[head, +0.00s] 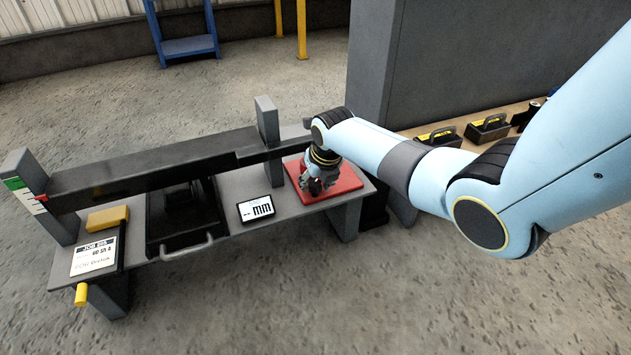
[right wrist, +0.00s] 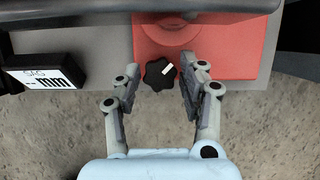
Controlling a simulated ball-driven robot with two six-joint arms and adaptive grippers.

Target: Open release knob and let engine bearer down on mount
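The release knob (right wrist: 159,74) is black and lobed with a white mark, at the front edge of a red block or plate (right wrist: 240,55). My right gripper (right wrist: 158,84) is open, with its fingers on either side of the knob and a visible gap to it on the left. In the head view my right gripper (head: 318,184) is over the red plate (head: 345,186) and hides the knob. The engine bearer (head: 160,168) is a long dark beam spanning grey uprights above the bench. My left gripper is not in view.
The grey bench (head: 285,205) carries a display reading mm (head: 256,209), a black tray with a handle (head: 187,245), a yellow block (head: 107,218) and a job card (head: 97,256). A grey wall or cabinet (head: 450,60) stands behind. Black toolboxes (head: 488,127) sit on a shelf at right.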

